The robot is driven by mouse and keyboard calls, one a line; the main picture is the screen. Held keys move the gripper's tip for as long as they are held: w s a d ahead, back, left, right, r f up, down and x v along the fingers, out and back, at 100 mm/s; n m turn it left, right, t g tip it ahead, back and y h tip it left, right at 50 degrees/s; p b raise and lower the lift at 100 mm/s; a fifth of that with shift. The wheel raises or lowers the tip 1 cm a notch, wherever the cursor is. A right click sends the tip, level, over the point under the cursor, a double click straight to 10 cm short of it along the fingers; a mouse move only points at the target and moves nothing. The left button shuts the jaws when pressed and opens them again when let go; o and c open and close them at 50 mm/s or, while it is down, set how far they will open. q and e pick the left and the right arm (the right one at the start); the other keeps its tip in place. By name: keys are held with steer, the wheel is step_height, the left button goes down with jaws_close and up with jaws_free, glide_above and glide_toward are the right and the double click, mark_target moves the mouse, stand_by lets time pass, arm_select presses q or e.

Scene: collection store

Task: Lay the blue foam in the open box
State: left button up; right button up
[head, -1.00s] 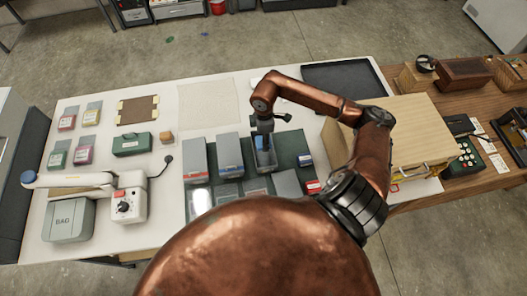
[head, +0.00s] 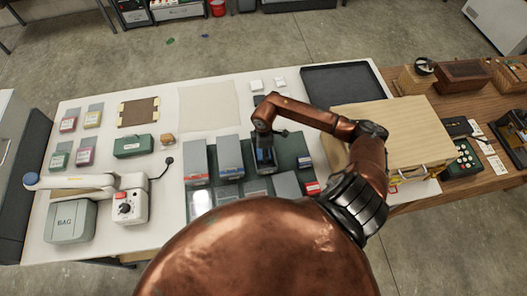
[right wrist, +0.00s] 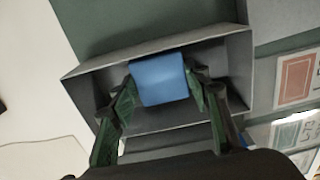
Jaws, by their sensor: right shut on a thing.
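The blue foam (right wrist: 158,80) is a small blue block. My right gripper (right wrist: 160,90) is shut on it, with one green-padded finger on each side. The foam sits within the outline of the open grey box (right wrist: 88,78) in the right wrist view, with box floor visible around it. Whether it touches the floor I cannot tell. In the head view the gripper (head: 264,152) points down over the open box (head: 258,169) and hides much of it and of the foam. My left gripper is not in view.
Grey lidded boxes (head: 229,148) stand close on the left, on a dark green mat (head: 290,145). A wooden crate (head: 395,130) stands further right. A black tray (head: 340,80) lies behind.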

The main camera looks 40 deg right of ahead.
steer(key=o, duration=0.8)
steer(key=shift+f, duration=0.1)
steer(key=shift+r, duration=0.35)
step_height(320, 180, up, 12)
steer(key=b, duration=0.1)
steer(key=shift+f+b, duration=0.15)
steer(key=shift+b, duration=0.25)
